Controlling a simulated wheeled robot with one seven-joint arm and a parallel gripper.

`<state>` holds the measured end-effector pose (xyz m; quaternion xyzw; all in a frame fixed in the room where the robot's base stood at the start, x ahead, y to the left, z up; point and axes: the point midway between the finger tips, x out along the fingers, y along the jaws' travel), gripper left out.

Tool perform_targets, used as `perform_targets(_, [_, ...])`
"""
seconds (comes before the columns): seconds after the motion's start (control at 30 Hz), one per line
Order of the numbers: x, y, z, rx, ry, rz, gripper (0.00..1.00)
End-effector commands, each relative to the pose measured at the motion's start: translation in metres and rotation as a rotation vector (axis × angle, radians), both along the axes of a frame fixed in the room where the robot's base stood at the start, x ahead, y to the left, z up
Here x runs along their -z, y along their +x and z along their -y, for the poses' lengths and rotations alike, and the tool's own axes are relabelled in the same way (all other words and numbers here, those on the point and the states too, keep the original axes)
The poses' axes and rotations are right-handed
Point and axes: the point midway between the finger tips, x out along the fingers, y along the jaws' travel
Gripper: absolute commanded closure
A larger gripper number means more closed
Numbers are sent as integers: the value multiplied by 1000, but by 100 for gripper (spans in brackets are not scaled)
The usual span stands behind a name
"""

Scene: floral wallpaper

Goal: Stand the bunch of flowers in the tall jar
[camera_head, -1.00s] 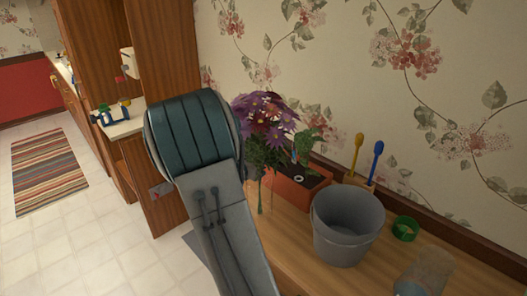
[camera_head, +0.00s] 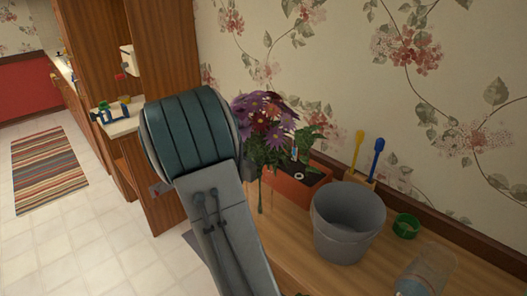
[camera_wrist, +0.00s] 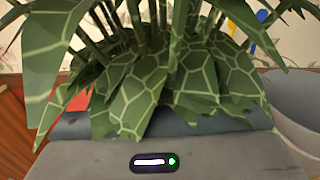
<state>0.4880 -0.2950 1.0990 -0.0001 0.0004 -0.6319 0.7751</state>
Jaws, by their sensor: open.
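The bunch of flowers (camera_head: 265,112) has purple heads and green leaves. It is upright beside my arm in the head view, above the wooden top, with some stems showing below. Its leaves (camera_wrist: 170,75) fill the wrist view, right against my gripper (camera_wrist: 155,125). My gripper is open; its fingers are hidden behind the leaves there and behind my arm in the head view.
A grey bucket (camera_head: 347,230) stands on the wooden top (camera_head: 300,255), right of the flowers. Behind are an orange planter box (camera_head: 297,187), a holder with yellow and blue brushes (camera_head: 376,150), and a green ring (camera_head: 406,226). The papered wall closes off the back.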

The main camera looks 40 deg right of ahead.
Motion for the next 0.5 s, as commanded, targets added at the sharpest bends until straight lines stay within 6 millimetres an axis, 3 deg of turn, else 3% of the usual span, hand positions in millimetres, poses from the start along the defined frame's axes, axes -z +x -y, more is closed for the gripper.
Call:
perform_targets(0.3, [2,-14,-72,-5,2,3,51])
perform_targets(0.5, [1,-21,-105,-3,0,1,51])
